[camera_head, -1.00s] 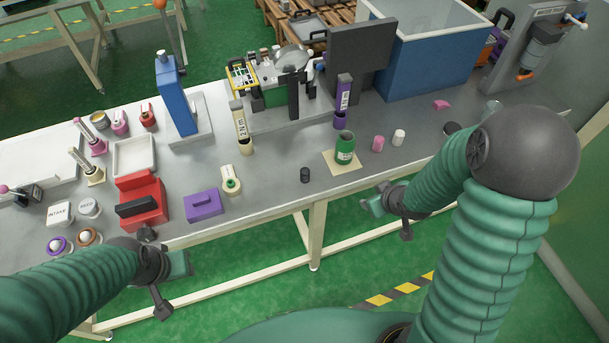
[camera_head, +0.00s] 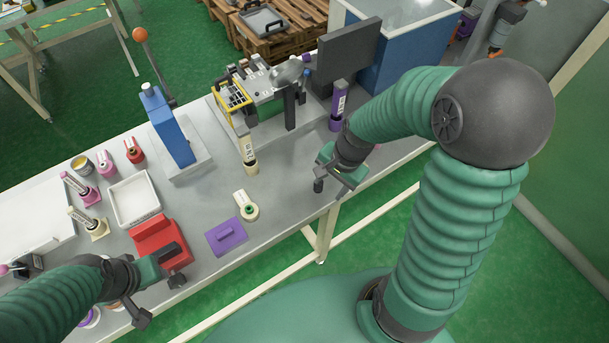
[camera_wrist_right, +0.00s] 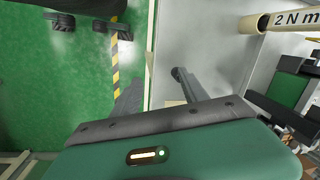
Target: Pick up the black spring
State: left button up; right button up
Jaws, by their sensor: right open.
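The black spring is a small dark cylinder on the bench. In the head view a dark piece (camera_head: 318,186) sits at the tip of my right gripper, where the spring stood; I cannot tell whether it is the spring or a finger. My right gripper (camera_head: 334,181) is open, low over the bench's front edge. In the right wrist view its two dark fingers (camera_wrist_right: 158,88) stand apart, with no clear spring between them. My left gripper (camera_head: 158,297) has its fingers spread, beside the red box at the front left.
My right arm hides the bench farther right.

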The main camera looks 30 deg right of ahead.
aim_at(321, 182)
jog(key=w+d+r+m+t+y+p, duration=0.1)
jog(key=w+d+r+m+p, duration=0.15)
jog(key=m, duration=0.35)
jog(key=w+d+r+m+y+p, duration=0.1)
jog(key=d+r+m+p, duration=0.15)
jog(key=d+m, duration=0.2)
jog(key=shift+m+y, duration=0.3)
jog(key=shift+m, duration=0.35)
jog(key=b+x, duration=0.1)
jog(key=x, duration=1.1)
jog(key=shift+s+f, duration=0.15)
jog(key=shift+f, duration=0.25)
jog(key=x, duration=0.4)
jog(key=shift+s+a, duration=0.1)
jog(key=shift+a, duration=0.1)
jog(key=shift+w+a+f, duration=0.1)
jog(key=shift+w+f, duration=0.15)
jog(key=shift+f, duration=0.1)
jog(key=shift+s+d, duration=0.1)
jog(key=shift+d, duration=0.15)
jog(key=c, duration=0.6)
grip_shut()
pick_arm(q)
jog(key=r, duration=0.5)
jog(key=shift+w+d+r, duration=0.1)
jog(key=shift+d+r, duration=0.1)
jog(key=shift+d, duration=0.15)
pick_arm(e)
jog(key=shift+a, duration=0.15)
